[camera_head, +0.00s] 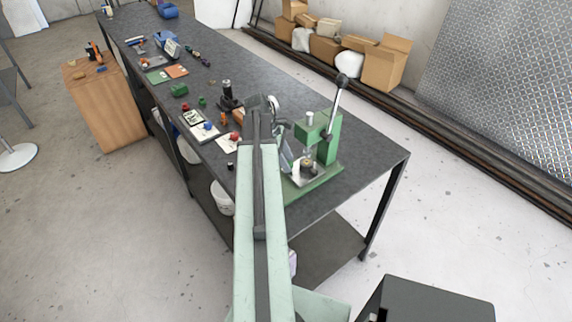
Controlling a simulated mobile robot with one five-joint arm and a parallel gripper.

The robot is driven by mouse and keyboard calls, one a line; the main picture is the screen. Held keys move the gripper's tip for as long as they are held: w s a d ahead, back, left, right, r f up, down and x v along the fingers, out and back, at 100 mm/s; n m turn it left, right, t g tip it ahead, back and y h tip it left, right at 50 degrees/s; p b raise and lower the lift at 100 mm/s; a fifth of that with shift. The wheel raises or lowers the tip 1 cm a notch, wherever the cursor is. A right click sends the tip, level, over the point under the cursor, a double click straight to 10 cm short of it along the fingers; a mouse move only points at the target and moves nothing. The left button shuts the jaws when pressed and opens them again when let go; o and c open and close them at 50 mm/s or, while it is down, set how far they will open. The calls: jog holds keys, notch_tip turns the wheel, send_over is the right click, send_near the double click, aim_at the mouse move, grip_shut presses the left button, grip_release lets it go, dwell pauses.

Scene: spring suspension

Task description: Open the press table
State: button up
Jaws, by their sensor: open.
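A green bench press (329,140) stands at the near right end of the dark workbench. Its lever rises to a black knob (342,80). The press table (313,178) is a pale metal plate low on the press, above its green base (325,186). A small brass and dark round part (307,163) sits on it. My arm reaches forward over the bench, left of the press. My gripper (287,158) is open, small in view and close to the left side of the press table. My arm partly hides it, and I cannot tell whether it touches the table.
Left of my arm, the workbench (365,150) holds a black upright fixture (227,95), cards with small parts (198,124) and a green block (179,90). A wooden cabinet (108,110) stands at left. Cardboard boxes (385,65) lie by the back wall. Bench right of the press is clear.

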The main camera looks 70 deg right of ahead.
jog(key=shift+c, duration=0.3)
grip_shut()
dwell(1.1)
